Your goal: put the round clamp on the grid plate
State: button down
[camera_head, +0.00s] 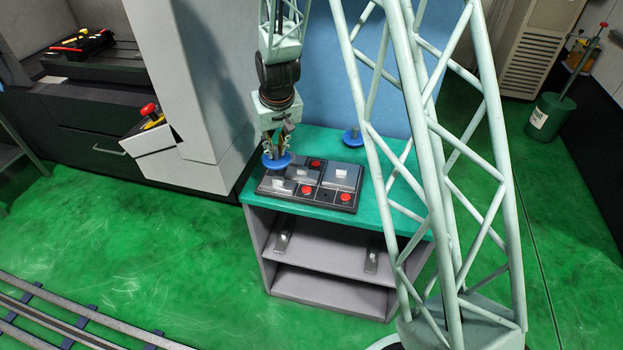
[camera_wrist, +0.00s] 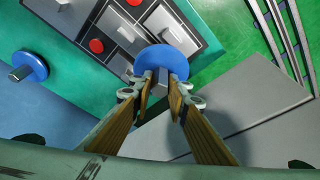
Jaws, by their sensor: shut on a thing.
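My gripper (camera_head: 277,151) is shut on a round clamp (camera_head: 276,162), a blue disc gripped from above by its stem. In the wrist view the held disc (camera_wrist: 161,59) is at the fingertips (camera_wrist: 160,82) and overlaps the plate's edge. The dark grid plate (camera_head: 268,190) lies on the green bench top, with grey blocks and red round pieces in its compartments. In the head view the disc is at the plate's back left corner; I cannot tell whether it touches. A second blue disc (camera_head: 352,138) with a short stem stands behind the plate, also in the wrist view (camera_wrist: 34,66).
The green bench top (camera_head: 395,212) has free room right of the plate. Grey pieces (camera_head: 284,234) lie on the shelf below. A grey machine cabinet (camera_head: 190,90) stands close on the left. A blue panel (camera_head: 330,80) rises behind the bench.

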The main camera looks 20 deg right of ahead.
jog(key=shift+a, duration=0.1)
jog(key=shift+s+a, duration=0.5)
jog(key=shift+a, duration=0.25)
jog(key=s+a+n, duration=0.1)
jog(key=s+a, duration=0.7)
jog(key=shift+s+f, duration=0.35)
jog(key=shift+s, duration=0.05)
jog(key=shift+w+d, duration=0.15)
jog(key=w+d+p, duration=0.1)
jog(key=w+d, duration=0.2)
jog(key=w, duration=0.1)
jog(key=w+d+f+p, duration=0.1)
jog(key=w+d+p, duration=0.1)
jog(key=w+d, duration=0.1)
jog(key=w+d+p, duration=0.2)
jog(key=w+d, duration=0.1)
jog(key=w, duration=0.2)
jog(key=shift+d+f, duration=0.1)
jog(key=shift+f, duration=0.05)
jog(key=shift+w+d+f+n+p, duration=0.1)
jog(key=shift+w+n+p, duration=0.15)
jog(key=shift+n+p, duration=0.05)
jog(key=shift+f, duration=0.1)
